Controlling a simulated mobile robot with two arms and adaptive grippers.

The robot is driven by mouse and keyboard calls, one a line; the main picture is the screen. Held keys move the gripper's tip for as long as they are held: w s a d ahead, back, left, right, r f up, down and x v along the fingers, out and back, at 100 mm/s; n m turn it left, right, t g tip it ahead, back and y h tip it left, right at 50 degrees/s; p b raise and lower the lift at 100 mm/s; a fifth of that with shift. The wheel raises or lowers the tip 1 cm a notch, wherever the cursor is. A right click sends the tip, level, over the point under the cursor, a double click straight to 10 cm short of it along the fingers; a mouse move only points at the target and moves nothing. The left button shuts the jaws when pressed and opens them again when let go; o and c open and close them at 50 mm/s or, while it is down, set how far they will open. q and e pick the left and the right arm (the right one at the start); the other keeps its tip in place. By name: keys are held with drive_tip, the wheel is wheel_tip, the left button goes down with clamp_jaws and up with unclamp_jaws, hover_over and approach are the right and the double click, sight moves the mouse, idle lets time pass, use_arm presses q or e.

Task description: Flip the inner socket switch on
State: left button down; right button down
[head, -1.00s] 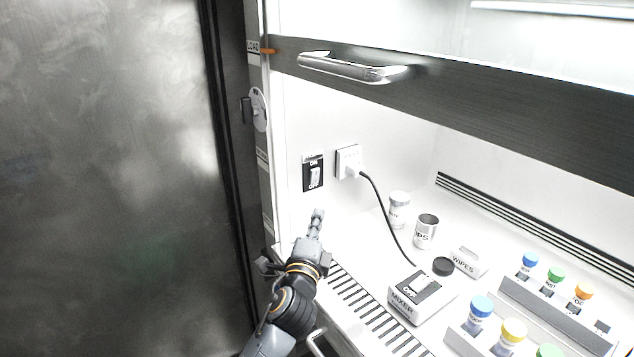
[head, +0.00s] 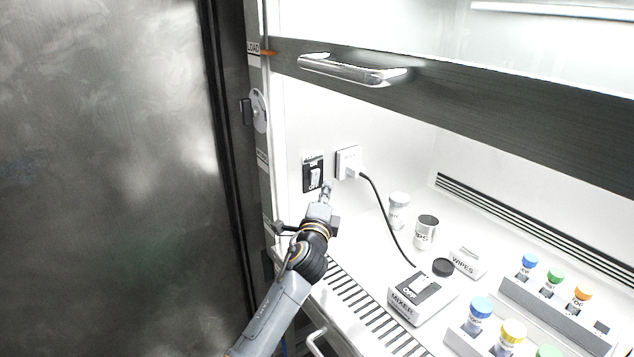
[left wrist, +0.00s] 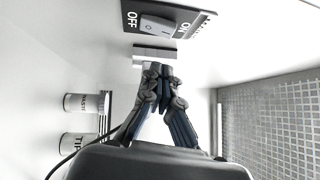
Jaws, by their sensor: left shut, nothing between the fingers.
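The socket switch (head: 314,175) is a white rocker on a black plate marked ON at the top and OFF at the bottom, on the inner side wall of the cabinet. It also shows at the top of the left wrist view (left wrist: 156,25). My left gripper (head: 326,188) is shut and empty, its fingertips just below and right of the switch plate in the head view. In the left wrist view its closed fingertips (left wrist: 158,68) point toward the white socket and plug (left wrist: 154,54), with the switch beyond. I cannot tell whether they touch anything. My right gripper is not in view.
The white socket (head: 348,160) with a plugged black cable (head: 385,210) is right of the switch. The cable runs to the mixer (head: 415,295). The raised sash (head: 450,90) hangs above.

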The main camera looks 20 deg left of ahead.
sight(318, 172)
use_arm(q)
drive_tip(key=shift+w+a+r+p, duration=0.2)
drive_tip(key=shift+w+a, duration=0.4)
drive_tip(key=shift+a, duration=0.2)
drive_tip(key=shift+w+a+r+p, duration=0.2)
drive_tip(key=shift+w+a, duration=0.35)
drive_tip(key=shift+a, duration=0.2)
drive_tip(key=shift+r, duration=0.1)
drive_tip(key=p, duration=0.1)
drive_tip(key=r+p, duration=0.1)
drive_tip(key=shift+w+a+g+p, duration=0.2)
drive_tip(key=shift+g+p, duration=0.1)
drive_tip(key=shift+p, duration=0.1)
drive_tip(key=shift+f+n+b, duration=0.3)
drive_tip(key=shift+f, duration=0.15)
